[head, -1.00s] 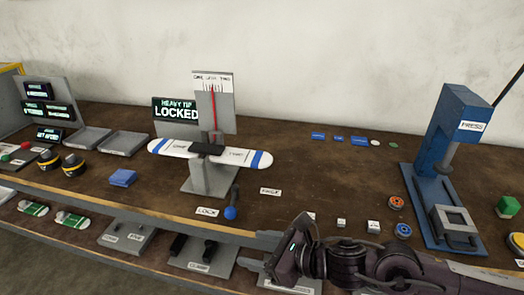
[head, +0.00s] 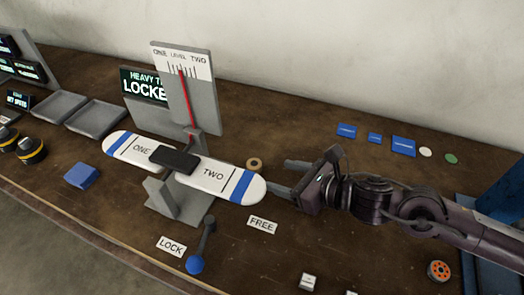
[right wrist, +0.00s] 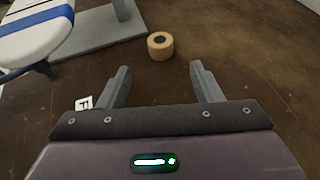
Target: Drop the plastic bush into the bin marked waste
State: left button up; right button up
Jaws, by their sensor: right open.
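A small tan ring (head: 254,164), which looks like the plastic bush, lies on the brown bench just behind the TWO end of the white balance beam. It also shows in the right wrist view (right wrist: 160,46), a little beyond the fingertips and roughly centred between them. My right gripper (head: 279,177) is open and low over the bench, pointing left toward the ring. Its fingers (right wrist: 160,68) are apart with nothing between them. My left gripper is not in view. No bin marked waste is in view.
The balance beam (head: 213,170) on its grey stand is close to my right fingers. A blue-knobbed lever (head: 195,264) stands in front, by LOCK and FREE labels. Blue plates (head: 403,146) and small discs lie at the back right. Bench around the ring is mostly clear.

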aim_at(260, 168)
jog(key=shift+w+a+f, duration=0.15)
jog(key=shift+w+a, duration=0.05)
jog(key=shift+a, duration=0.3)
jog(key=shift+w+a+f, duration=0.1)
jog(key=shift+w+a, duration=0.1)
jog(key=shift+a, duration=0.3)
jog(key=shift+w+a+f+p, duration=0.1)
jog(key=shift+w+a+p, duration=0.1)
jog(key=shift+p, duration=0.15)
jog(key=x, duration=0.1)
jog(key=p+x, duration=0.1)
jog(key=x, duration=0.1)
jog(key=shift+w, duration=0.45)
jog(key=shift+w+a+f, duration=0.25)
jog(key=shift+a+f, duration=0.05)
jog(key=shift+a, duration=0.05)
jog(key=c, duration=0.4)
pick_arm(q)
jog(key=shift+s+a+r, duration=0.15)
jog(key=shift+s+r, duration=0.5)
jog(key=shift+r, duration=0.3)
pick_arm(e)
jog(key=c, duration=0.7)
